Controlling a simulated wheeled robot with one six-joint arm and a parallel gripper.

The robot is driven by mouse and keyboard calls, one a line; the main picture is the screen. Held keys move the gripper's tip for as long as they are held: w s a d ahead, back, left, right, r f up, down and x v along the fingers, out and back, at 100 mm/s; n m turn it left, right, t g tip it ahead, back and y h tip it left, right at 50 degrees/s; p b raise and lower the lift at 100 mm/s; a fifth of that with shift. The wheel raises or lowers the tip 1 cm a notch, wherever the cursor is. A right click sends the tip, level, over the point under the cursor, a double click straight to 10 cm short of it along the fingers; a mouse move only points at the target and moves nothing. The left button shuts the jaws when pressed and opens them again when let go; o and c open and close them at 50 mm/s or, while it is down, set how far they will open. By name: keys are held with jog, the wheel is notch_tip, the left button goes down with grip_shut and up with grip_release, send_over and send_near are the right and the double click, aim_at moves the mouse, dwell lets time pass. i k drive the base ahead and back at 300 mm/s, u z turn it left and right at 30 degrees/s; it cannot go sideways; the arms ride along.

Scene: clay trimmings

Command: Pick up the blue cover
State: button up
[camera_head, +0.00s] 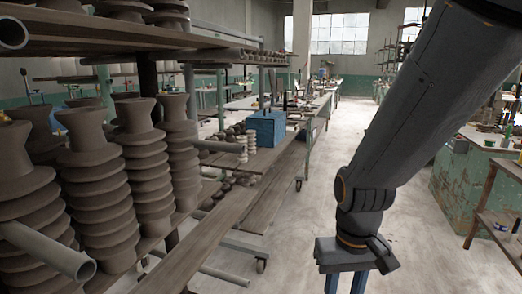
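A blue, box-shaped thing (266,129), which looks like the blue cover, sits on the long wooden shelf left of the picture's middle. Its finer shape is too small to tell. My gripper (346,284) hangs at the bottom, right of the middle, pointing down. Its two blue fingers stand apart with a gap between them, and I see nothing held in the visible part. The fingertips are cut off by the lower picture edge. My gripper is nearer to me than the blue thing, to its lower right, and well apart from it.
A rack at left bears stacked brown ribbed clay pieces (90,165), with grey pipe ends (50,250) sticking out. The wooden shelf (215,225) runs away from me. A worn green workbench (456,190) stands at right. The pale floor (310,215) between them is clear.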

aim_at(270, 126)
jog(key=z, duration=0.45)
jog(key=i, duration=1.35)
jog(key=z, duration=0.55)
jog(key=i, duration=1.75)
jog(key=u, duration=0.9)
jog(key=i, duration=1.35)
jog(key=u, duration=0.6)
